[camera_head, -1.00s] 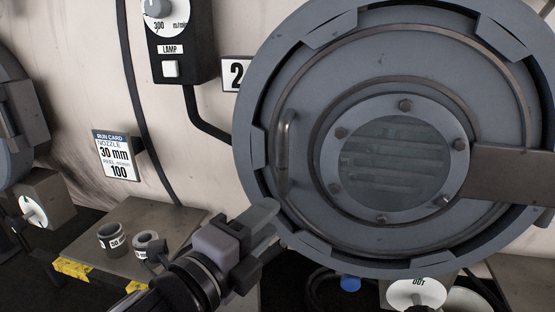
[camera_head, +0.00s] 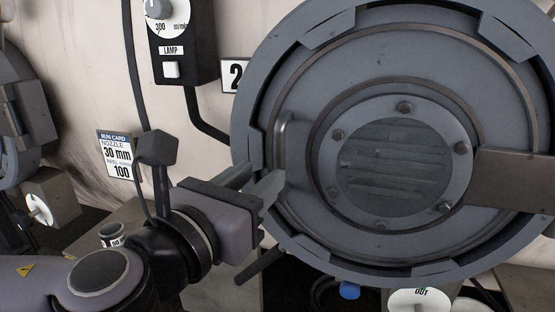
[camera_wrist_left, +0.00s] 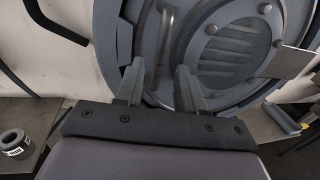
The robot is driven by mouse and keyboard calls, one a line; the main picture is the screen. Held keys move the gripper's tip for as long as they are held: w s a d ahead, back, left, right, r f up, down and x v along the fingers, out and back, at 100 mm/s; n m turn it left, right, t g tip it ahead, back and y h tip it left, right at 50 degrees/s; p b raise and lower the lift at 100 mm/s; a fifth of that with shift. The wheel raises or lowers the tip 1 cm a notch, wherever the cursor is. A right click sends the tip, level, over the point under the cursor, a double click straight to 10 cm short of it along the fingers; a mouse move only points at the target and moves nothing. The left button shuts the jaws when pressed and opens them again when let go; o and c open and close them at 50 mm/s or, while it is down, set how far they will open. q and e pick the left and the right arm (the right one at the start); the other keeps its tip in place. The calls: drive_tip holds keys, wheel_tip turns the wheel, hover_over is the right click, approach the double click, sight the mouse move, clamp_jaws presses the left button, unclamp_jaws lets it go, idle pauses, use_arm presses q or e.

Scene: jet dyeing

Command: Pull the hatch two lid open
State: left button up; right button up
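The hatch two lid (camera_head: 440,88) is a round grey door with a glass window (camera_head: 395,160), beside the "2" sign (camera_head: 235,76). It sits in its ring and looks closed. A vertical bar handle (camera_head: 284,145) is on its left side; its lower part is hidden by my gripper. My left gripper (camera_head: 262,186) is at the handle's lower end. In the left wrist view its two fingers (camera_wrist_left: 158,88) are apart, with the handle (camera_wrist_left: 163,38) showing beyond and between them. I cannot tell whether they touch it. My right gripper is not in view.
A wide metal arm (camera_head: 515,178) crosses the lid's right side. A lamp switch box (camera_head: 171,70) and a run card (camera_head: 115,153) are on the wall at left. Below are a white "OUT" dial (camera_head: 418,299), a blue knob (camera_head: 349,291) and a labelled ring (camera_head: 112,235) on a bench.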

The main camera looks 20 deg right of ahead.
sight(277, 163)
use_arm(q)
drive_tip(key=shift+p+x, duration=0.55)
drive_tip(key=shift+x, duration=2.9)
drive_tip(key=shift+f, duration=0.1)
drive_tip(key=shift+s, duration=0.1)
clamp_jaws()
